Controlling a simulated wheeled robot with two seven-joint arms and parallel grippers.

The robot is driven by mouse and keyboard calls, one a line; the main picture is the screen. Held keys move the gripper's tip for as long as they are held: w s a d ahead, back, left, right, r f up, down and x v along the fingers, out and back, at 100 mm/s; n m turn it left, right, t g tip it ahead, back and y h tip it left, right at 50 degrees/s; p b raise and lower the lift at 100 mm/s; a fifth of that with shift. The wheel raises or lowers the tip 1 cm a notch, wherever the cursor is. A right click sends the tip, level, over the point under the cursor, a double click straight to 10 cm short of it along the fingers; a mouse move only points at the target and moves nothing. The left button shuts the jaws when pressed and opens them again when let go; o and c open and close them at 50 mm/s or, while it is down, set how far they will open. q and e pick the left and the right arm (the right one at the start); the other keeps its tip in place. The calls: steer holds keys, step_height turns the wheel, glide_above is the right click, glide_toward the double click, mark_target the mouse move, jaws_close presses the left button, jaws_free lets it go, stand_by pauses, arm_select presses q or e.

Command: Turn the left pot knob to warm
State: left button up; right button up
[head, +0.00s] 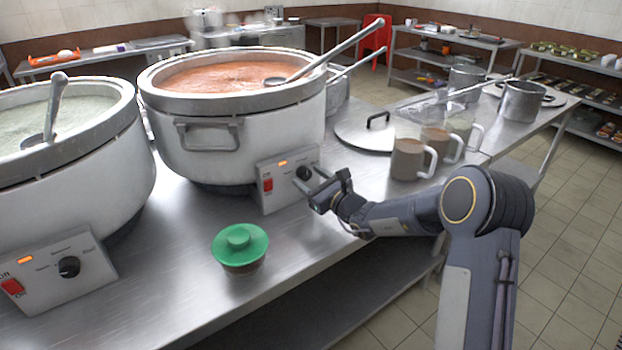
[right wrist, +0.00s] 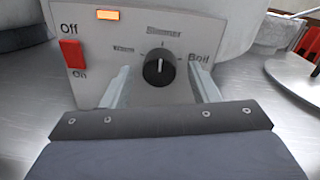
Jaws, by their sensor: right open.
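The left pot (head: 70,190) holds a pale green-white congee. Its control panel carries a black knob (head: 69,267); its setting is too small to read. The other pot (head: 245,130), to its right, holds an orange-red congee. My right gripper (head: 312,178) is in front of that right-hand pot's panel, not the left one. In the right wrist view its open fingers (right wrist: 159,82) stand either side of the right-hand pot's black knob (right wrist: 159,69), apart from it. That knob's white mark points up, roughly at Simmer, between Warm and Boil. My left gripper is out of view.
A green-lidded bowl (head: 240,248) stands on the steel counter between the panels. A ladle (head: 335,55) sticks out of the right-hand pot. The counter's front edge is clear.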

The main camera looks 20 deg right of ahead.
steer(key=c, duration=1)
steer(key=shift+f+n+b, duration=0.1)
steer(key=shift+n+b, duration=0.2)
steer(key=shift+b, duration=0.3)
steer(key=n+b, duration=1)
steer(key=b, duration=0.8)
steer(key=shift+n+h, duration=0.3)
steer(key=shift+n, duration=0.1)
steer(key=shift+r+n+b, duration=0.2)
steer(key=shift+n+b, duration=0.9)
steer(key=shift+b, duration=0.25)
steer(key=o, duration=1)
